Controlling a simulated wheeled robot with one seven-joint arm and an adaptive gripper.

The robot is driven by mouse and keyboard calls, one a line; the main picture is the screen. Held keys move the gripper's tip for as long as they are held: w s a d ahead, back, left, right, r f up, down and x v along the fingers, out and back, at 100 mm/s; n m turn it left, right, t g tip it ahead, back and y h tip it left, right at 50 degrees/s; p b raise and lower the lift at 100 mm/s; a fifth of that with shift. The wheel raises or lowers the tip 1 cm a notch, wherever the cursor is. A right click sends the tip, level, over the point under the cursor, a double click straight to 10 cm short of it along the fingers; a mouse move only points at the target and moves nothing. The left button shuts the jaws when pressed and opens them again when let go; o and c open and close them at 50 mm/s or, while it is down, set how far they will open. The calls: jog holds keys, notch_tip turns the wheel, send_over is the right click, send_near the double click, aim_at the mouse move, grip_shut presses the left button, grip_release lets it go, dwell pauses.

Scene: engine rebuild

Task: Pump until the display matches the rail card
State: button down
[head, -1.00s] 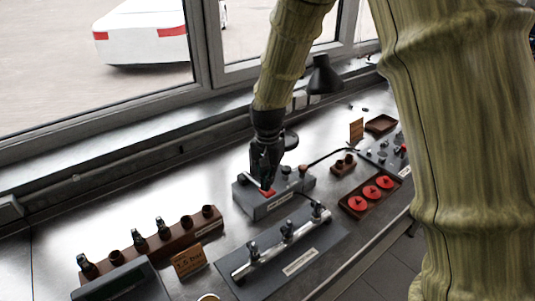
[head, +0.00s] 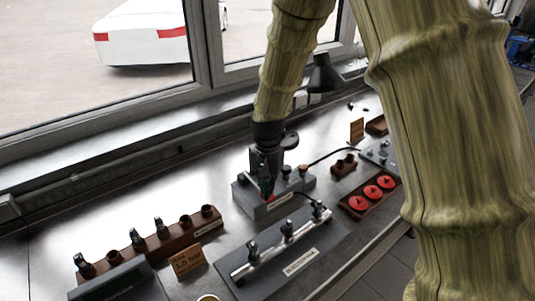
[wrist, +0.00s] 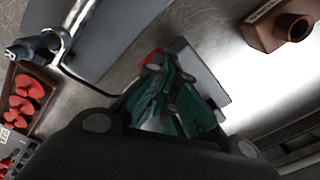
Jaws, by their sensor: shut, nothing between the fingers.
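The grey pump unit (head: 247,197) stands mid-bench with a small red part on its front side, mostly hidden by my gripper. My gripper (head: 267,193) is shut, points down and sits at the red part; contact cannot be told. The wrist view shows the closed fingertips (wrist: 158,66) beside the red part (wrist: 149,57). The wooden rail card (head: 187,261) stands at lower left and reads 1.5 bar. A dark box (head: 118,281), possibly the display, stands left of the card; its reading is not legible.
A silver rail on a grey base (head: 322,252) lies in front of the pump. A brown injector rack (head: 182,236) is at left. A tray with red discs (head: 371,191) and a small brown block (head: 344,165) are at right. The window ledge runs behind.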

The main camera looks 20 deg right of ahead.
jog(key=shift+f, duration=0.25)
jog(key=shift+r+p, duration=1.85)
jog(key=shift+r, duration=0.3)
